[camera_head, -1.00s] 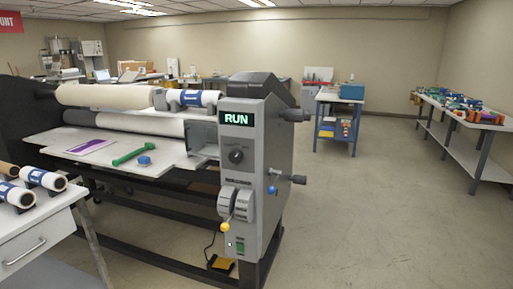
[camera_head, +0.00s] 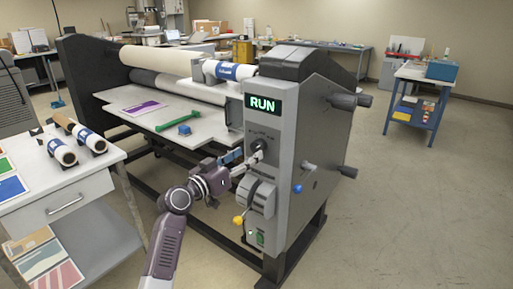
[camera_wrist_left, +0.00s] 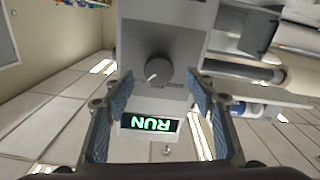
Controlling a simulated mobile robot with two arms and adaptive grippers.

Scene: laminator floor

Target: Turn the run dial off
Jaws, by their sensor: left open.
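The run dial (camera_head: 258,145) is a dark round knob on the grey front panel of the laminator (camera_head: 308,130), below a lit green display (camera_head: 263,105) reading RUN. In the left wrist view the dial (camera_wrist_left: 158,70) shows a light pointer mark, and the display (camera_wrist_left: 151,123) appears upside down. My left gripper (camera_head: 245,162) is in front of the panel, close to the dial, and partly overlaps it in the head view. In the wrist view its blue-padded fingers (camera_wrist_left: 160,82) are open, one on each side of the dial, with nothing between them; contact cannot be told. My right gripper is not in view.
A yellow-knobbed lever (camera_head: 238,220) and grey discs sit below the dial. A green tool (camera_head: 180,121) and blue block (camera_head: 184,131) lie on the laminator's bed. A drawer table (camera_head: 64,195) stands at left. The floor (camera_head: 420,200) at right is clear.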

